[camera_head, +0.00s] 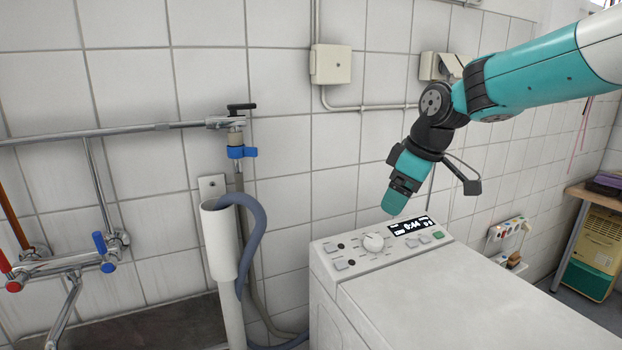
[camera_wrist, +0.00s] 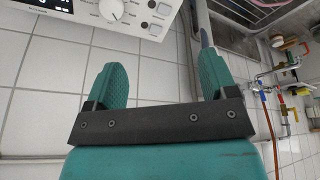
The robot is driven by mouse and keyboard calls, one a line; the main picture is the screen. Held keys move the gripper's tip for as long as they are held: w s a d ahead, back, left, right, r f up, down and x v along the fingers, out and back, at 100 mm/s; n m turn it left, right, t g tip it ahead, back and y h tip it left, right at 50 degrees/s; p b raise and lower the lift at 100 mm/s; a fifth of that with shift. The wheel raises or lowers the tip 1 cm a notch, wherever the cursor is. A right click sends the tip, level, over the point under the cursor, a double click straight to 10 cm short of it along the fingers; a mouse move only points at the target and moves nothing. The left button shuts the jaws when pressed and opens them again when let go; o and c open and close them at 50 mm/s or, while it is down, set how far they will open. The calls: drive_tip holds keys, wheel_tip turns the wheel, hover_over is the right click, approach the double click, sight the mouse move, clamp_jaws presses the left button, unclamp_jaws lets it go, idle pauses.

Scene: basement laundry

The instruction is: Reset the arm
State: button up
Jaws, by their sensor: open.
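My gripper (camera_head: 396,204) hangs from the teal and black arm (camera_head: 540,75), just above the back of the washing machine's control panel in the head view. In the wrist view my gripper (camera_wrist: 161,82) shows two teal fingers set well apart, with nothing between them. White wall tiles show through the gap. The fingertips point down in the head view, and I cannot tell from it whether they touch the panel.
A white washing machine (camera_head: 470,300) has a dial (camera_head: 373,242) and a lit display (camera_head: 408,226). A grey drain hose (camera_head: 258,215) hooks into a white standpipe (camera_head: 220,245). Taps and pipes (camera_head: 70,265) line the left wall. A wooden table (camera_head: 590,192) stands at right.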

drive_tip(key=s+a+f+m+g, duration=0.1)
drive_tip(key=s+a+m, duration=0.1)
drive_tip(key=s, duration=1.4)
drive_tip(key=s+a+f+m+g+y+p, duration=0.1)
drive_tip(key=s+a+m, duration=0.1)
drive_tip(key=s, duration=1.4)
drive_tip(key=shift+g, duration=0.4)
drive_tip(key=shift+s+a+r, duration=0.1)
